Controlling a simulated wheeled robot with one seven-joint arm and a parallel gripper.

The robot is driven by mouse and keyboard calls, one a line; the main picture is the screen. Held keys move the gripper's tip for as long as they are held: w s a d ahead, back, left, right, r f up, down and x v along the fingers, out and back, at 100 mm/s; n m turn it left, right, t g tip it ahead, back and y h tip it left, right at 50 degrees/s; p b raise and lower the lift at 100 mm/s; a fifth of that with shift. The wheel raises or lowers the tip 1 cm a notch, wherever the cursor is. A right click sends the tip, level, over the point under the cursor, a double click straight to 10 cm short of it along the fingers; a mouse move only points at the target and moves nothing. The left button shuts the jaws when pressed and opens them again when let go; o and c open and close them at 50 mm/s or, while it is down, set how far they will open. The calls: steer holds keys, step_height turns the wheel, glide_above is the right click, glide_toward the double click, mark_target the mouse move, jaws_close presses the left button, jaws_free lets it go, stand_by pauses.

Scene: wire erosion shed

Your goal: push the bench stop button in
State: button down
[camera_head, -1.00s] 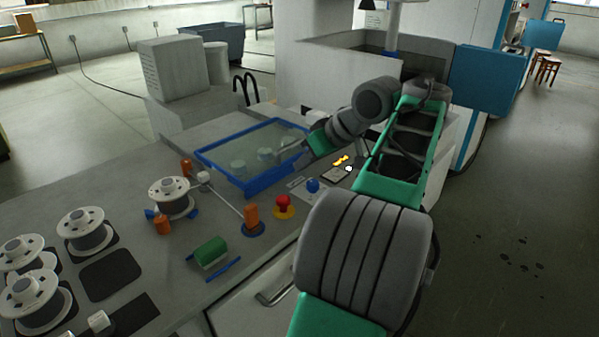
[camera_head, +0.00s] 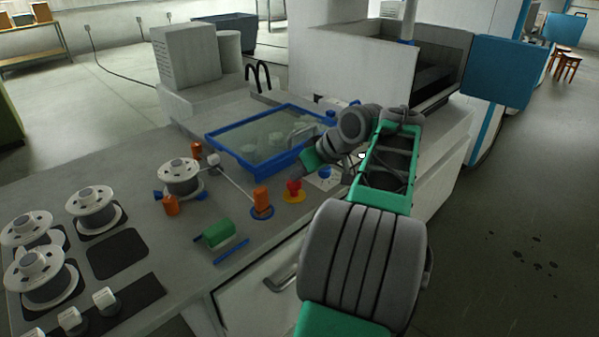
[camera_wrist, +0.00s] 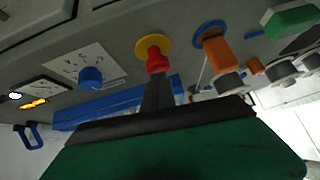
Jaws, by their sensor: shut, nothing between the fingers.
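The bench stop button is a red mushroom head on a yellow round base. It stands on the grey bench in the head view (camera_head: 293,187) and shows upper middle in the wrist view (camera_wrist: 157,63). My gripper (camera_wrist: 157,82) is shut and empty. In the wrist view its dark fingertips lie in line with the red head and very close to it. I cannot tell whether they touch. In the head view the green hand is just above and right of the button, pointing down-left, its fingertips hard to make out. The red head looks raised from its base.
A blue knob (camera_head: 325,173) on a pale plate sits right of the button. An orange post (camera_head: 262,198) on a blue disc stands left. A blue-rimmed tray (camera_head: 250,168) lies behind. A green block (camera_head: 217,234) and several wire spools occupy the left bench.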

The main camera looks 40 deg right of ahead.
mark_target(299, 183)
step_height(299, 183, down, 2)
steer(key=shift+s+f+b, duration=0.1)
steer(key=shift+f+b, duration=0.05)
steer(key=shift+b, duration=0.6)
steer(key=shift+a+f, duration=0.1)
steer(key=shift+a, duration=0.05)
steer(key=shift+s+f, duration=0.1)
steer(key=shift+f, duration=0.05)
steer(key=r+p, duration=0.1)
steer(key=r, duration=0.1)
steer(key=r+p, duration=0.4)
steer(key=shift+w+d, duration=0.3)
steer(key=shift+w, duration=0.05)
steer(key=a+p+v, duration=0.1)
steer(key=v, duration=0.8)
steer(key=shift+s+d+r, duration=0.25)
steer(key=shift+s+d, duration=0.05)
steer(key=shift+d, duration=0.15)
